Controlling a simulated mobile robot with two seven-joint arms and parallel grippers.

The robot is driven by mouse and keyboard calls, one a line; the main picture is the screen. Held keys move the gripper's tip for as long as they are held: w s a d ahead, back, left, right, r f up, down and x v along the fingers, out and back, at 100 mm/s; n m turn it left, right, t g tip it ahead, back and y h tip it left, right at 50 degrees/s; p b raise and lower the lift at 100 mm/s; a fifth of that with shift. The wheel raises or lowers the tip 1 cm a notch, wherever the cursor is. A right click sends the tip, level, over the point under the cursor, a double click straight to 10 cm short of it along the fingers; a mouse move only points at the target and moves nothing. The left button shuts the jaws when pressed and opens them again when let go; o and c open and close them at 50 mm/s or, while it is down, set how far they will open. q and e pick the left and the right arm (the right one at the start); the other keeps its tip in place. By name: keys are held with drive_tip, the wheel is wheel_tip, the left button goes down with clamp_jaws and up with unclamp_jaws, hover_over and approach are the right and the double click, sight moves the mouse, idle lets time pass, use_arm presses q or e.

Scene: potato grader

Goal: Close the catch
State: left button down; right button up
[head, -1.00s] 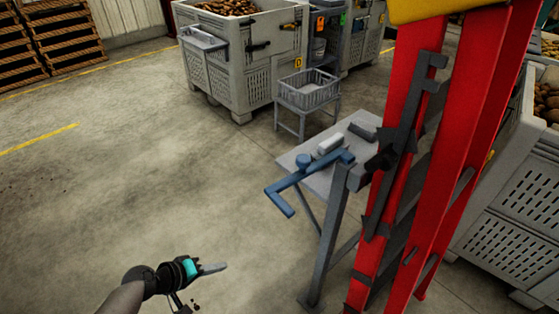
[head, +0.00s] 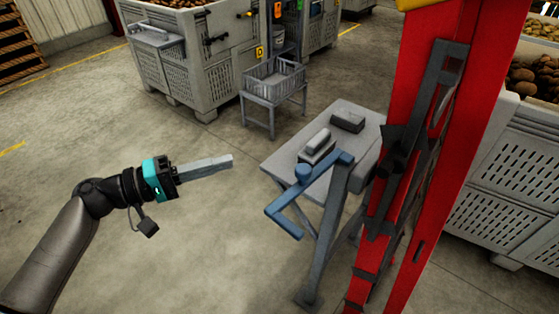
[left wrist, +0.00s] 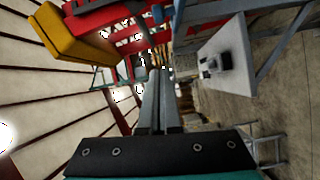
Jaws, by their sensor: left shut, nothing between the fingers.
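My left gripper (head: 231,160) is shut and empty. It is held out in open air, pointing right, to the left of the blue cranked handle (head: 290,222) and apart from it in the picture. In the left wrist view its two fingers (left wrist: 160,75) lie together. The blue handle is on a grey post (head: 335,225) beside the red frame (head: 412,90). A dark bar with bracket parts (head: 437,95) runs up the red frame. Dark latch-like fittings (head: 216,39) sit on the far grey bin. I cannot tell which part is the catch.
Another bin (head: 510,205) is at right. The floor at left is clear.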

sight(309, 173)
use_arm(q)
drive_tip(key=w+d+p, duration=0.1)
drive_tip(key=d+p, duration=0.1)
drive_tip(key=d, duration=0.9)
drive_tip(key=shift+w+d+f, duration=0.2)
drive_tip(key=shift+d+f, duration=0.05)
drive_tip(key=shift+f, duration=0.2)
